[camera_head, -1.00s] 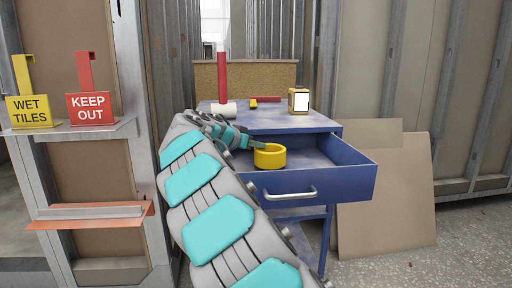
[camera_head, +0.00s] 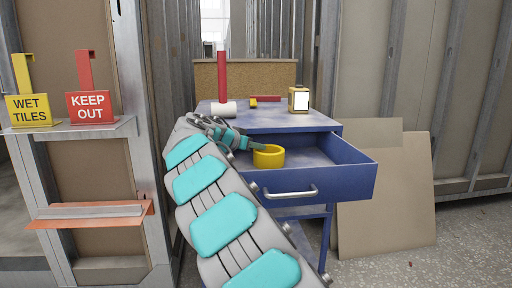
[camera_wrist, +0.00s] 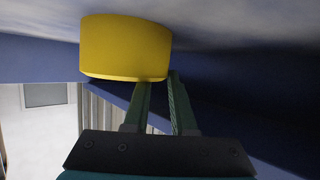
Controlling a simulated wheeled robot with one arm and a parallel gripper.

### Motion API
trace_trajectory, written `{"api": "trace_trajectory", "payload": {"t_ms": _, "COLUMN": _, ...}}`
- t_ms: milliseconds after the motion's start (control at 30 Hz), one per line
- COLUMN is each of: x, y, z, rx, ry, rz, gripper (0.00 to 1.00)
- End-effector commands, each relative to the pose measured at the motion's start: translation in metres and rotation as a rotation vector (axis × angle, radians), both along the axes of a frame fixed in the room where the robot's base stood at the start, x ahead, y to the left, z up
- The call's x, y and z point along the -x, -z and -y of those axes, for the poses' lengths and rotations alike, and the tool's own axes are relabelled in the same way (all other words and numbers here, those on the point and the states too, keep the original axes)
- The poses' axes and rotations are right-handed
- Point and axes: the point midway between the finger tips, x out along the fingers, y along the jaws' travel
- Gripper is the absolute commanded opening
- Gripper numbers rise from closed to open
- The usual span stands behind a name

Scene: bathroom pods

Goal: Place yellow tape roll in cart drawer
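The yellow tape roll (camera_head: 268,157) is in the left part of the open blue cart drawer (camera_head: 330,184). In the wrist view the roll (camera_wrist: 125,48) shows close up, near the drawer floor; I cannot tell whether it rests on it. My gripper (camera_head: 248,144) reaches in from the left, and its fingers (camera_wrist: 160,84) are close together at the roll's edge. One fingertip is hidden behind the roll and the other lies along its right side, so the gripper appears shut on its wall.
The cart top (camera_head: 265,120) holds a white roll (camera_head: 223,109), a red-handled tool (camera_head: 264,99) and a yellow device (camera_head: 299,99). A signed shelf (camera_head: 75,129) stands left. A board (camera_head: 388,200) leans right of the cart. The drawer's right side is empty.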

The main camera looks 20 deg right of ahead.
Motion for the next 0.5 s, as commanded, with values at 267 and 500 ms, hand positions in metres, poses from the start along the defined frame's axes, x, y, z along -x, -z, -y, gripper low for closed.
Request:
{"api": "trace_trajectory", "payload": {"t_ms": 267, "x": 0.0000, "y": -0.0002, "z": 0.0000, "rx": 0.000, "ry": 0.000, "rz": 0.000, "gripper": 0.44}}
{"api": "trace_trajectory", "payload": {"t_ms": 500, "x": 0.0000, "y": -0.0035, "z": 0.0000, "rx": 0.000, "ry": 0.000, "rz": 0.000, "gripper": 0.44}}
